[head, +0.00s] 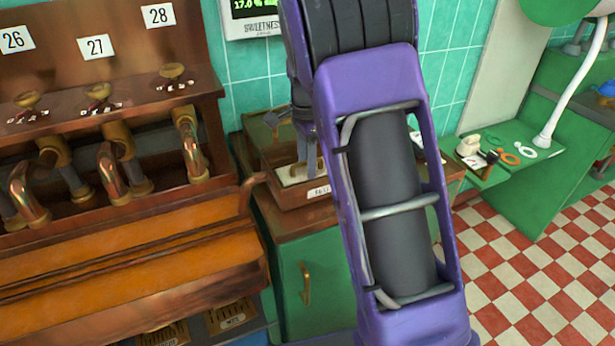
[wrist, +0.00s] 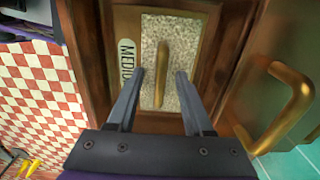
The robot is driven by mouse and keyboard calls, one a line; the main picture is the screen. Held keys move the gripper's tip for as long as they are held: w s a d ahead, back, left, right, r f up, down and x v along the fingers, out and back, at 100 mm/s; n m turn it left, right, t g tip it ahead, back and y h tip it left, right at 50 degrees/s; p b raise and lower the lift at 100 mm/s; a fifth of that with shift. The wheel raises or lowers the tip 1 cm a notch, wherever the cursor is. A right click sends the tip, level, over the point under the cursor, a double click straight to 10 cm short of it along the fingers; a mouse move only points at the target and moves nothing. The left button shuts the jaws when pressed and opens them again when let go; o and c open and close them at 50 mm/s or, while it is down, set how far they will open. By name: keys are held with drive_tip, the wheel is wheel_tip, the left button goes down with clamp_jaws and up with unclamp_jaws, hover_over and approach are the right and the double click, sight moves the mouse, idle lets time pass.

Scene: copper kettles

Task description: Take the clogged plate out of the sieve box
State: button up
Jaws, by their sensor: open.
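The sieve box (head: 285,195) is a brown box on the green cabinet, partly hidden behind my arm. In the wrist view its brown frame (wrist: 225,60) surrounds a pale, speckled grey plate (wrist: 185,45) with an upright brass handle (wrist: 161,75). The plate lies inside the box, beside a strip with a label that starts "MED" (wrist: 126,58). My gripper (wrist: 160,76) is open over the plate, one finger on each side of the brass handle, with gaps between. In the head view my gripper (head: 306,168) points down at the box.
A brown panel with a large brass handle (wrist: 290,97) stands right of the box in the wrist view, near the tiled wall. A copper machine (head: 110,250) with several taps is at left in the head view. A green table (head: 500,178) with small items stands at right.

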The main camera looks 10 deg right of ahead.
drive_tip(key=shift+f, duration=0.15)
drive_tip(key=shift+c, duration=0.3)
clamp_jaws()
idle(1.1)
